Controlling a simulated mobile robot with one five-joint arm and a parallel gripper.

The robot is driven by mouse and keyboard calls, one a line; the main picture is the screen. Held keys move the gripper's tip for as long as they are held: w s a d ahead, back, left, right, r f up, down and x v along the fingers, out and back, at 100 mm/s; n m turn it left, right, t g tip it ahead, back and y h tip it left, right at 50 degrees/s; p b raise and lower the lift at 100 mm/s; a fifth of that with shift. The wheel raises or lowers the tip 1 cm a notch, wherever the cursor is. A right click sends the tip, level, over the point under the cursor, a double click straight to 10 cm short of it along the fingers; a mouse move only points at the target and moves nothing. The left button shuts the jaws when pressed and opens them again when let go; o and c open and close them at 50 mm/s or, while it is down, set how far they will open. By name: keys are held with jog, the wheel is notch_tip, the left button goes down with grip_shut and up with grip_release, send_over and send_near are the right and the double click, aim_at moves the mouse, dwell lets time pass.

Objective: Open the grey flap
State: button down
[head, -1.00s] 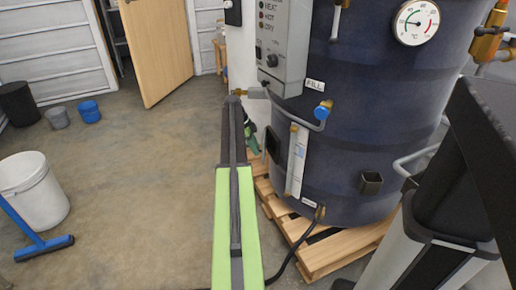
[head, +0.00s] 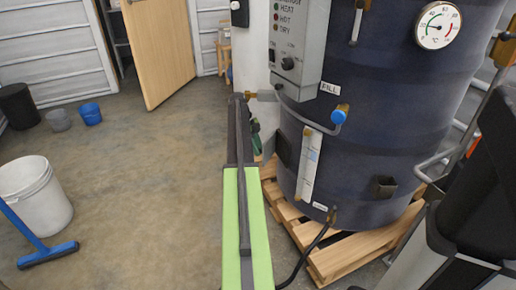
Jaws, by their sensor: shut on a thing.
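My green and dark arm reaches up from the bottom. My gripper (head: 249,96) is at its far end, small and partly hidden behind the dark link, beside the left side of the dark blue tank (head: 385,110). It is shut on a small grey piece (head: 266,96) that sticks out to the right, towards the tank, below the grey control box (head: 300,48). I cannot tell whether this piece is the grey flap seen edge-on. No other grey flap shows clearly.
The tank stands on a wooden pallet (head: 345,255), with a blue-knobbed valve (head: 340,115) and a gauge (head: 438,24) on it. A black hose runs near the floor. At left are a white bucket (head: 38,200) and blue squeegee (head: 45,255). The middle floor is clear.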

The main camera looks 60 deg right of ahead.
jog(key=shift+d, duration=0.1)
jog(key=c, duration=1.1)
grip_release()
jog(key=shift+c, duration=0.2)
jog(key=p+v, duration=1.6)
jog(key=v, duration=0.1)
jog(key=shift+w+r, duration=0.15)
jog(key=shift+c, duration=0.2)
